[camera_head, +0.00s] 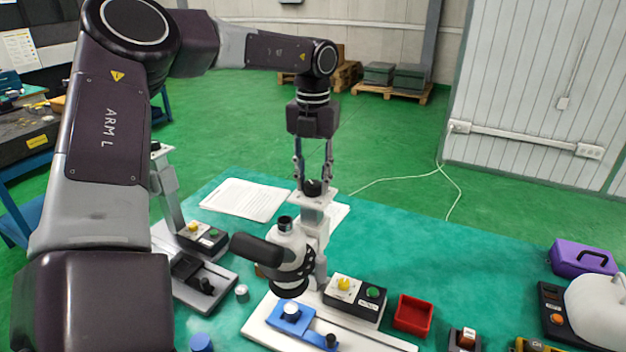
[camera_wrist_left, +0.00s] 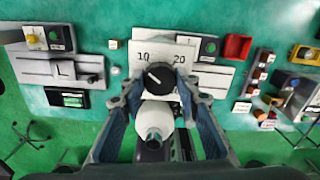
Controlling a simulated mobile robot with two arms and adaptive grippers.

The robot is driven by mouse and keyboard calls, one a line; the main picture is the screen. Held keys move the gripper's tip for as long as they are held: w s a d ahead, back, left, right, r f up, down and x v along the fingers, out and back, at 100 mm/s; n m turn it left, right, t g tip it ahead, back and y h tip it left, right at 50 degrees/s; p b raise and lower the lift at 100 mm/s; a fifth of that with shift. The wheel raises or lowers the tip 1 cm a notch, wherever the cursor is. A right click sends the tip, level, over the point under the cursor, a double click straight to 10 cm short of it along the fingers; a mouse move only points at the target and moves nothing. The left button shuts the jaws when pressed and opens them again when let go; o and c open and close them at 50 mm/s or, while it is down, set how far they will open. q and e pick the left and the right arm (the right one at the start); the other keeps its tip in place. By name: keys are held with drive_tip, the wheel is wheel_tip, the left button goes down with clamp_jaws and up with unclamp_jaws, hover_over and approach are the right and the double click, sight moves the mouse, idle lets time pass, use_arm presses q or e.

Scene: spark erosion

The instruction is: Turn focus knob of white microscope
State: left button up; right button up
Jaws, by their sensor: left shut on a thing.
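The white microscope (camera_head: 292,255) stands on the green table, with a black eyepiece tube pointing left and a lens head below. Its black focus knob (camera_head: 312,188) sits on top of the column, on a pale plate. In the left wrist view the knob (camera_wrist_left: 159,75) has a white pointer line, and the plate (camera_wrist_left: 141,51) behind it reads 10 and 20. My left gripper (camera_head: 313,178) reaches down from above and is shut on the knob. In the left wrist view its fingers (camera_wrist_left: 159,92) are on both sides of it. My right gripper is not in view.
Beside the microscope base stand a control box (camera_head: 356,299) with yellow and green buttons and a red tray (camera_head: 413,315). A second device (camera_head: 190,265) stands at left. Paper sheets (camera_head: 245,199) lie behind. A purple case (camera_head: 582,258) is at far right. The table's right rear is clear.

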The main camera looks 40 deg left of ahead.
sight(313, 183)
use_arm(q)
drive_tip(key=o, duration=1.1)
drive_tip(key=shift+o, duration=0.2)
wheel_tip(313, 183, up, 12)
idle(0.3)
